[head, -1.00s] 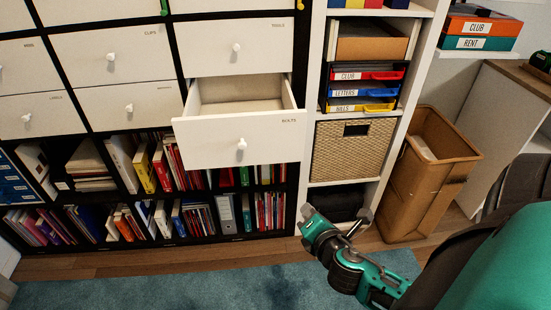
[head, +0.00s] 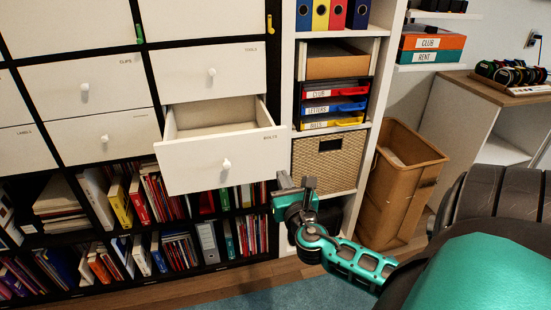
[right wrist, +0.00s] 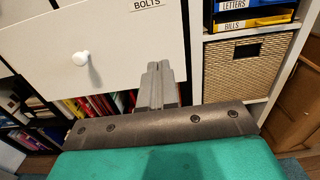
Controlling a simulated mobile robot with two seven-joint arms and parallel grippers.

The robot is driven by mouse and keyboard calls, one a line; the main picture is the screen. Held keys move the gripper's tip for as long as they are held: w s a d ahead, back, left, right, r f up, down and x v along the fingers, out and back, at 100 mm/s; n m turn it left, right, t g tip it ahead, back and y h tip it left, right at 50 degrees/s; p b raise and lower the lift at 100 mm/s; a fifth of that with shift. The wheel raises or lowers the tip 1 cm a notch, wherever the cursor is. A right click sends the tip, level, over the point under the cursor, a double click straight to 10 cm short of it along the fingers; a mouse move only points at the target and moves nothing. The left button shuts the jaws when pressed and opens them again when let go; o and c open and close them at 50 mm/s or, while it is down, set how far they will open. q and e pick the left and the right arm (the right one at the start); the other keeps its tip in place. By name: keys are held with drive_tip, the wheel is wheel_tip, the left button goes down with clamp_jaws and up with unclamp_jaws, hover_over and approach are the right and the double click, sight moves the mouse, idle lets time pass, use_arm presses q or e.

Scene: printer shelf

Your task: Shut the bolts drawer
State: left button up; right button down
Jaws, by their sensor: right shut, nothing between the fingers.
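The bolts drawer (head: 200,168) is pulled out from the dark cabinet, with its white front, round white knob and open, empty-looking inside showing. In the right wrist view its front (right wrist: 120,50) carries the label BOLTS near the top. My right gripper (head: 296,182) is just right of and a little below the drawer front in the head view. In the right wrist view its fingers (right wrist: 159,68) are together, with nothing between them, close to the lower right part of the drawer front. I cannot tell whether they touch it. My left gripper is not in view.
Closed drawers (head: 211,72) surround the open one above and to the left. Books (head: 130,250) fill the shelves below. A white shelf with a wicker basket (head: 325,165) stands to the right, then a brown bin (head: 402,180). A wooden-topped desk (head: 490,90) is at far right.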

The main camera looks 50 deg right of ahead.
sight(273, 157)
drive_tip(key=x, duration=0.6)
use_arm(q)
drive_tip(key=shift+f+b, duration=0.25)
drive_tip(key=shift+b, duration=0.05)
use_arm(e)
drive_tip(key=shift+w+d, duration=0.25)
drive_tip(key=shift+w, duration=0.25)
